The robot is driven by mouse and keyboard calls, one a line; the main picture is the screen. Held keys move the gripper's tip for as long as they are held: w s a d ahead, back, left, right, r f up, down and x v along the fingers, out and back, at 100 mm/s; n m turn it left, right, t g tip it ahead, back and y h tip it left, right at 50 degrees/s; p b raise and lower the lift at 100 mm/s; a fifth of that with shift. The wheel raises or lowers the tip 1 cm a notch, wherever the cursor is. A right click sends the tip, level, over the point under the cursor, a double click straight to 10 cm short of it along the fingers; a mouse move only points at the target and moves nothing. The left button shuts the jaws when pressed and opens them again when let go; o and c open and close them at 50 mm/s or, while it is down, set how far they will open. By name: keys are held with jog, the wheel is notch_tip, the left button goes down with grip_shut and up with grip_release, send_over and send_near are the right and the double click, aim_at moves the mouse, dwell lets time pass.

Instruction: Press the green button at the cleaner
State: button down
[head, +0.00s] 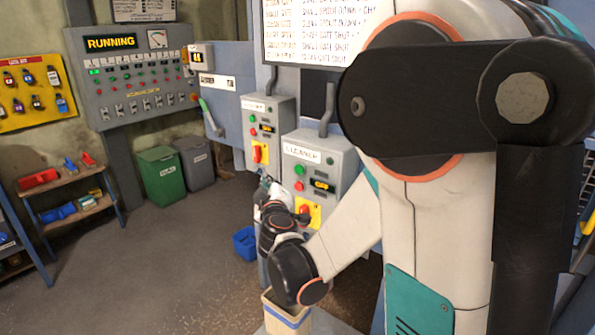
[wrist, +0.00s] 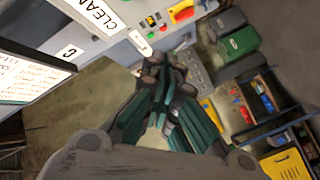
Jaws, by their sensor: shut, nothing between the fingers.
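The grey cleaner box (head: 341,158) stands at the centre of the head view, under a white label reading CLEANER. Its green button (head: 299,170) is on the left of its face, above a red button (head: 298,186) and beside a display reading OFF. My gripper (head: 267,183) is small there, left of the box and apart from the green button. In the wrist view my gripper (wrist: 165,62) is shut and empty. Part of the cleaner label (wrist: 97,16) shows at the top of that view; the cleaner's green button cannot be made out there.
A similar box (head: 283,112) with buttons and a red-on-yellow switch stands just left of the cleaner. The cleaner's own red switch (head: 307,210) is low on its face, partly behind my arm. A blue bucket (head: 245,243) and a cream bin (head: 287,317) stand below.

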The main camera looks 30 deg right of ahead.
jog(key=w+d, duration=0.2)
jog(key=d, duration=0.5)
jog(key=shift+w+d, duration=0.2)
jog(key=shift+w, duration=0.1)
jog(key=shift+d, duration=0.1)
dwell(1.2)
jog(key=shift+w+d, duration=0.15)
jog(key=shift+d, duration=0.15)
jog(key=shift+w+d, duration=0.15)
jog(key=shift+d, duration=0.35)
dwell(0.7)
jog(key=shift+a, duration=0.15)
dwell(0.3)
jog(key=shift+s+a+b, duration=0.3)
jog(key=shift+a+b, duration=0.05)
jog(key=shift+a, duration=0.35)
jog(key=a, duration=0.1)
jog(key=s+a, duration=0.1)
jog(key=a, duration=0.2)
jog(key=shift+s+a, duration=0.35)
jog(key=shift+a, duration=0.05)
